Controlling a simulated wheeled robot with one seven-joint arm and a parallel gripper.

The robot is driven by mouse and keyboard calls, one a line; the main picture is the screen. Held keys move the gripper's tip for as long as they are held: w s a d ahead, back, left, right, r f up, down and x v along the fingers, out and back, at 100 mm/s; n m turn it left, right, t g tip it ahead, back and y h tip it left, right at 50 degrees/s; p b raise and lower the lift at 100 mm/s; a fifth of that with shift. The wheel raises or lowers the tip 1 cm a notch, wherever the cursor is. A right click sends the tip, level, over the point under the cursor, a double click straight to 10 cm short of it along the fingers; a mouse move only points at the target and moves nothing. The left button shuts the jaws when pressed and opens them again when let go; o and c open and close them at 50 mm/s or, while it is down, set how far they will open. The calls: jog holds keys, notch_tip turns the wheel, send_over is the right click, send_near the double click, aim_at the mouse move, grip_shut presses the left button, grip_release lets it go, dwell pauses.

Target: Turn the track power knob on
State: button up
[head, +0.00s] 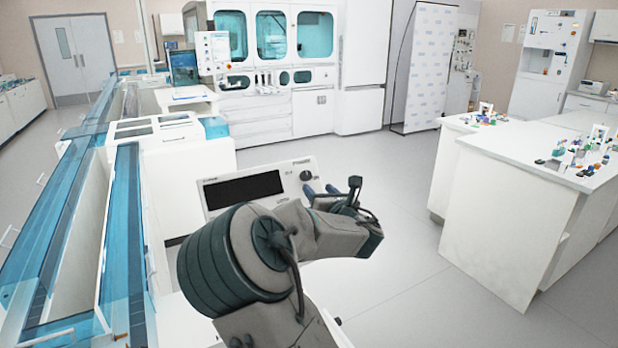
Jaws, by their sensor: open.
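The control panel (219,184) is a light box with a dark display, just beyond my arm in the head view. A round dark knob (306,176) sits on the panel's right side, with small markings around it. My gripper (320,187) is at the panel's right end, close to the knob and just below and right of it in the picture. The gripper is open and looks empty. My wrist hides part of it and the panel's lower right. I cannot tell whether the fingers touch the knob, nor which setting the knob points to.
The tube track (122,235) with blue transparent covers runs along the left. A white bench (520,165) with small coloured items stands at the right. A large white analyser (262,110) stands at the back. The floor (400,250) between panel and bench is clear.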

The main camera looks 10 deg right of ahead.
aim_at(307, 177)
jog(key=p+x, duration=0.1)
jog(key=x, duration=0.6)
jog(key=shift+w+p, duration=0.35)
jog(key=shift+w, duration=0.05)
jog(key=c, duration=1)
